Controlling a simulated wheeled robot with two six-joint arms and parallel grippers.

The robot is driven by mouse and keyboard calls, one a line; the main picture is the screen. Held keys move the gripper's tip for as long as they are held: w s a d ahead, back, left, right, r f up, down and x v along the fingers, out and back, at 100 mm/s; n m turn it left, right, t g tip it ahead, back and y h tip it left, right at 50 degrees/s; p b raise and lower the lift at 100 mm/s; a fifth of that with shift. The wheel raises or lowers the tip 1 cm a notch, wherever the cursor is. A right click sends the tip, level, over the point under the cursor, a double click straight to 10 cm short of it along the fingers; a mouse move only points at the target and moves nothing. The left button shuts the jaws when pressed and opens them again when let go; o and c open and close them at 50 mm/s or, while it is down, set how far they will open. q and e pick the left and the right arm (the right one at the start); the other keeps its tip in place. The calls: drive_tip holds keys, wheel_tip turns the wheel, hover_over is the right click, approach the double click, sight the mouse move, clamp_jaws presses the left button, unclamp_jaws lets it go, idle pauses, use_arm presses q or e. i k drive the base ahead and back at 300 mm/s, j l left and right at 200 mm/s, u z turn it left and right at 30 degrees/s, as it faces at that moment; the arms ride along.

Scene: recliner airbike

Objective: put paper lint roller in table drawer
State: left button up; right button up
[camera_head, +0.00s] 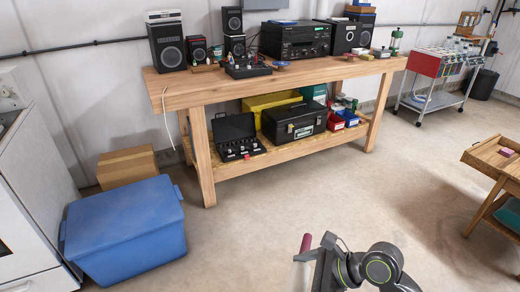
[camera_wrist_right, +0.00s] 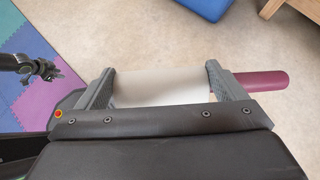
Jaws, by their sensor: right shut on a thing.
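The paper lint roller shows in the right wrist view, with a white paper roll (camera_wrist_right: 160,84) and a dark red handle (camera_wrist_right: 262,81). My right gripper (camera_wrist_right: 162,92) is shut on the white roll, one finger at each end, and the handle sticks out to the right. In the head view my right gripper (camera_head: 318,254) is at the bottom, above the floor, with the red handle (camera_head: 306,243) pointing up. A small wooden table (camera_head: 484,205) stands at the right edge; its raised-edge top part may be an open drawer (camera_head: 484,160).
A long workbench (camera_head: 290,82) with speakers and toolboxes stands along the wall. A blue bin (camera_head: 122,222) and a cardboard box (camera_head: 126,166) are at the left. A red-and-grey cart (camera_head: 436,75) is at the back right. The floor between is clear.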

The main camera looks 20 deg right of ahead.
sight(498, 164)
drive_tip(key=i+l+z, duration=0.1)
drive_tip(key=i+z, duration=0.8)
drive_tip(key=i+j+z, duration=0.2)
drive_tip(key=i+z, duration=0.3)
drive_tip(key=i+l+z, duration=0.2)
drive_tip(key=i+z, duration=0.25)
drive_tip(key=i, duration=0.2)
drive_tip(key=i+z, duration=0.45)
drive_tip(key=i, duration=0.25)
drive_tip(key=i+l+u, duration=0.1)
drive_tip(key=i+u, duration=0.25)
drive_tip(key=i, duration=1.15)
drive_tip(key=i+j+z, duration=0.15)
drive_tip(key=i+z, duration=0.3)
drive_tip(key=i, duration=0.15)
drive_tip(key=i+j+z, duration=0.95)
drive_tip(key=i, duration=0.2)
